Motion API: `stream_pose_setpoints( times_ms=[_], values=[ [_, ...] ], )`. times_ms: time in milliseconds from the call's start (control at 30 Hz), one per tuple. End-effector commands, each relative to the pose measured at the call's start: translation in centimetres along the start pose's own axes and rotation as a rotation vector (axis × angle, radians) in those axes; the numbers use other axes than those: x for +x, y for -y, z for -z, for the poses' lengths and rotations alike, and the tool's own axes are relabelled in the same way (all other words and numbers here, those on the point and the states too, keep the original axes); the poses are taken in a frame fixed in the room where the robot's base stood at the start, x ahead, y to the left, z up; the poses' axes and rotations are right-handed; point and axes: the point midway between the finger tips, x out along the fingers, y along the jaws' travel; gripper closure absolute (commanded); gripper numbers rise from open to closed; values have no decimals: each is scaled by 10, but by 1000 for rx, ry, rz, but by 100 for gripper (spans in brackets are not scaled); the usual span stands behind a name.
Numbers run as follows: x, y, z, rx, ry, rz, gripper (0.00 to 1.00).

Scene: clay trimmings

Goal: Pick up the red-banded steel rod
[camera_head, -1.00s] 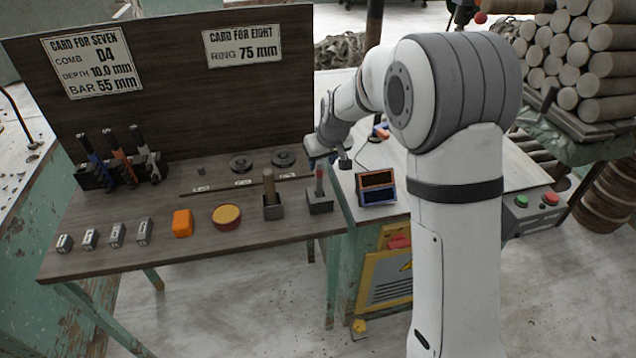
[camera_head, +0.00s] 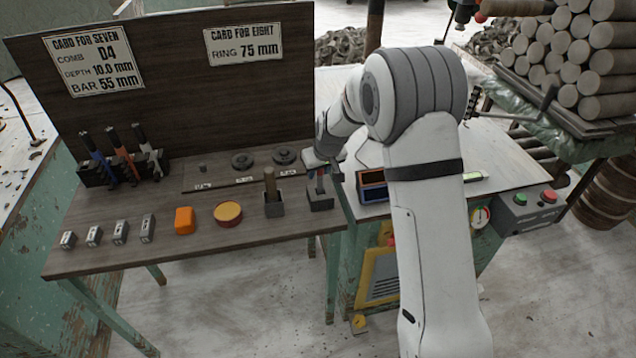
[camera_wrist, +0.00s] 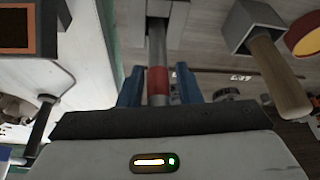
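The red-banded steel rod (camera_wrist: 158,50) stands upright in a grey square holder (camera_head: 320,203) at the right end of the wooden bench. In the wrist view the rod runs between the two blue fingers of my gripper (camera_wrist: 159,85), with its red band level with them. A narrow gap shows on each side of the rod, so the gripper is open around it and not closed on it. In the head view my gripper (camera_head: 318,168) is over the holder and covers the rod's upper part.
A second holder with a wooden-handled tool (camera_head: 270,187) stands just left of the rod's holder. An orange block (camera_head: 185,220) and a round red-rimmed tin (camera_head: 228,212) are farther left. A dark display box (camera_head: 373,187) stands right of the holder. The bench's front strip is clear.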

Motion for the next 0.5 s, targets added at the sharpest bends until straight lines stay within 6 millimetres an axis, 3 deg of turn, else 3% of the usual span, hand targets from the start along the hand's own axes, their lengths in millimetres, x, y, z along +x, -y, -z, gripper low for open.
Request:
stream_pose_setpoints(
  times_ms=[367, 500],
  values=[
    [0, 0, 0, 1, 0, 0, 100],
    [0, -1, 0, 1, 1, 0, 100]
  ],
)
